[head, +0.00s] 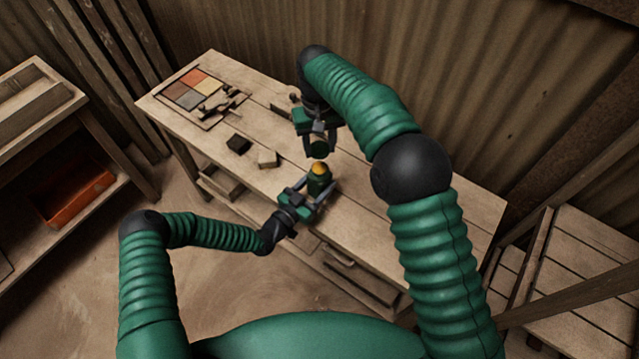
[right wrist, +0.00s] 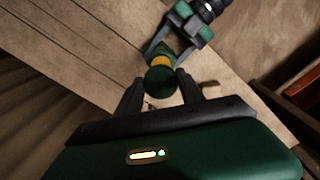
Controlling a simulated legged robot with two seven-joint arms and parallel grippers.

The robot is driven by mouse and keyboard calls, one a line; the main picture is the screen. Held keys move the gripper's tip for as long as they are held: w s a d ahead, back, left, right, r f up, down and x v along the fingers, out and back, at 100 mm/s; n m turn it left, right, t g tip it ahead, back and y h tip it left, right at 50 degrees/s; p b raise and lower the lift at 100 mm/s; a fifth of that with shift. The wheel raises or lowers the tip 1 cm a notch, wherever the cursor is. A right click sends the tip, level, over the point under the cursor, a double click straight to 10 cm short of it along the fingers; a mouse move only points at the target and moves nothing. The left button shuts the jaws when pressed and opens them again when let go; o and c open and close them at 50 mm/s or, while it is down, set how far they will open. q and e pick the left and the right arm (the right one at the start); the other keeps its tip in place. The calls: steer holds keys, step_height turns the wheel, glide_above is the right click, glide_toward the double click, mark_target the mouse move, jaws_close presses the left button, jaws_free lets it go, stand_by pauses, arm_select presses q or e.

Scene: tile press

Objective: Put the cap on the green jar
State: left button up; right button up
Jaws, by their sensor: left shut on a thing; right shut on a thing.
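The green jar (head: 318,184) stands on the wooden table with an orange-yellow top (head: 319,168). My left gripper (head: 318,192) is shut on the jar from the lower left. My right gripper (head: 319,148) is shut on the dark green round cap (head: 318,150) and holds it just above the jar. In the right wrist view the cap (right wrist: 160,81) sits between my right fingertips, with the jar's yellow top (right wrist: 161,62) partly hidden behind it. The cap and the jar look apart in the head view.
The wooden table (head: 400,235) has a tray of coloured tiles (head: 187,90) at its far left end. A dark block (head: 239,144) and a pale block (head: 268,158) lie left of the jar. An orange bin (head: 75,195) sits on a shelf at the left.

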arm_select(q)
jaws_close()
arm_select(e)
glide_above(320, 169)
steer(key=shift+s+f, duration=0.1)
steer(key=shift+f, duration=2.35)
steer(key=shift+f, duration=0.1)
steer(key=shift+f, duration=0.8)
steer(key=shift+f, duration=0.55)
